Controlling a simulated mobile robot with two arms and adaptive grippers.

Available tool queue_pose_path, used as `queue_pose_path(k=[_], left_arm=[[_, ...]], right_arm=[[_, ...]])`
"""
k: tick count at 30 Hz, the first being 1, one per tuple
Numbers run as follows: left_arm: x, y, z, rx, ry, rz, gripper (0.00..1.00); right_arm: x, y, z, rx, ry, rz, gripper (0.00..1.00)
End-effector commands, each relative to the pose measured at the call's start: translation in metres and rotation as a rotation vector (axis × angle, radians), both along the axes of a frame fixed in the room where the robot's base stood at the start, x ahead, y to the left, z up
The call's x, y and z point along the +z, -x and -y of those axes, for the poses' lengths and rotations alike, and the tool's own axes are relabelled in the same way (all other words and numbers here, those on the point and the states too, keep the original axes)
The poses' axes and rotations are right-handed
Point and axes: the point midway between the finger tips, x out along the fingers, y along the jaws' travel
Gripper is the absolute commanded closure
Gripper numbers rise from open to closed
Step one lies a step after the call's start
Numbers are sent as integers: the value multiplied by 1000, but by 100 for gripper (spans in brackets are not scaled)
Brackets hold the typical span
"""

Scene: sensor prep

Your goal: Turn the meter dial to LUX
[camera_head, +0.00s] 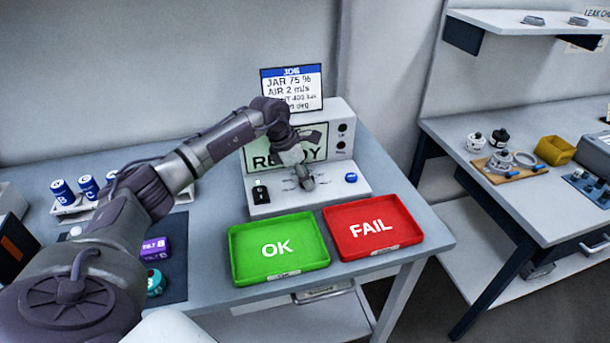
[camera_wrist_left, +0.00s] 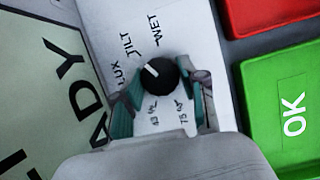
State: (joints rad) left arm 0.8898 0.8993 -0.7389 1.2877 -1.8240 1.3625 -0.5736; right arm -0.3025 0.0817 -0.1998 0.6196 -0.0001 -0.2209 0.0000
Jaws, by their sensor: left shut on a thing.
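The meter (camera_head: 342,150) stands at the back of the table, with a screen reading READY and a sloped front panel. Its dial (camera_wrist_left: 161,76) is a black round knob with a white pointer mark. In the left wrist view the mark points up and left, roughly toward TILT; the LUX label (camera_wrist_left: 118,76) is left of the knob. My left gripper (camera_head: 305,183) is over the panel, its fingers on either side of the dial, shut on it. The gripper hides the dial in the head view. My right gripper is not in view.
A green OK tray (camera_head: 238,262) and a red FAIL tray (camera_head: 383,244) lie in front of the meter. Blue-capped jars (camera_head: 62,192) stand in a rack at left. A purple block (camera_head: 156,247) lies on a dark mat. A second bench (camera_head: 545,210) is at right.

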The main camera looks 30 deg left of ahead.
Motion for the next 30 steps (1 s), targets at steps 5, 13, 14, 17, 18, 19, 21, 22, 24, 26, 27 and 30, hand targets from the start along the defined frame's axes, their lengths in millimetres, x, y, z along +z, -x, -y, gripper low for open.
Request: queue_pose_path(k=[5,13,14,17,18,19,21,22,24,26,27,30], left_arm=[[0,0,0,14,0,0,93],[1,1,0,129,0,0,93],[1,1,1,150,0,1,93],[1,1,1,225,-1,1,93],[1,1,1,258,0,0,93],[1,1,1,283,-1,1,93],[1,1,2,339,0,2,93],[1,1,2,364,0,3,93],[1,1,2,418,-1,2,93],[1,1,2,462,0,3,93],[0,1,2,490,-1,3,93],[0,1,3,554,0,3,93]], right_arm=[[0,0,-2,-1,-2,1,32],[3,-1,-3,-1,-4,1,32],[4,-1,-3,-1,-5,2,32],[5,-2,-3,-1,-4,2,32],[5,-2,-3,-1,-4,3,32],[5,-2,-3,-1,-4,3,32],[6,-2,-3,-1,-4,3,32],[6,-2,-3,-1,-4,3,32],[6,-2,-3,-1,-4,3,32],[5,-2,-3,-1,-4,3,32],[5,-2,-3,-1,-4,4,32],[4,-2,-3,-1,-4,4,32]])
